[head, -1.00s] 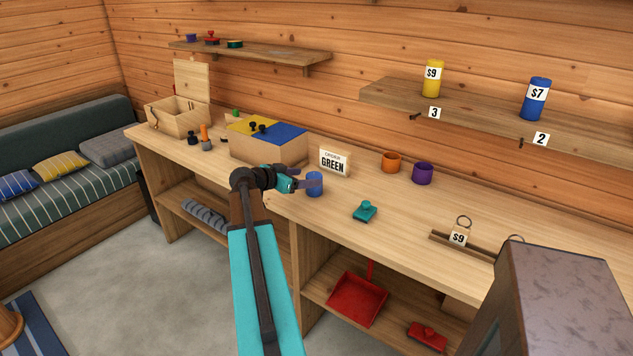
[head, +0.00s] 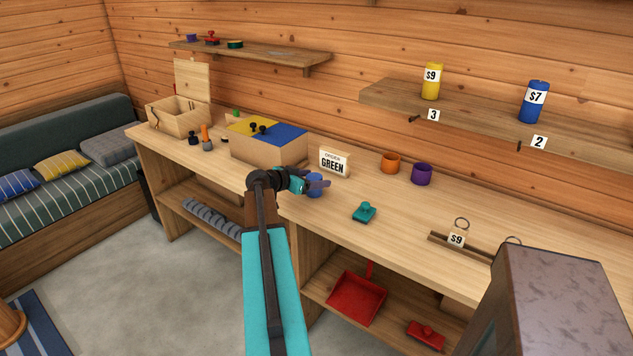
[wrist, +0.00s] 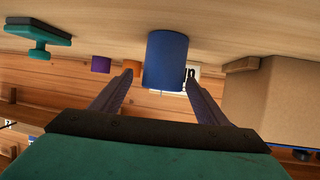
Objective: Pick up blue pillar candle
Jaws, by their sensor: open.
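A short plain blue cylinder, which looks like the blue pillar candle (head: 316,191), stands upright on the workbench, partly hidden behind my gripper in the head view. My gripper (head: 311,182) is open and empty at the candle's upper part. In the wrist view, where the scene appears upside down, the blue candle (wrist: 165,62) lies between the lines of my two fingers (wrist: 160,78), with a finger on each side. I cannot tell whether either finger touches it. A taller blue cylinder with a $7 label (head: 533,103) stands on the right wall shelf.
A teal-handled block (head: 363,212) lies nearer the front edge. The bench between is clear.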

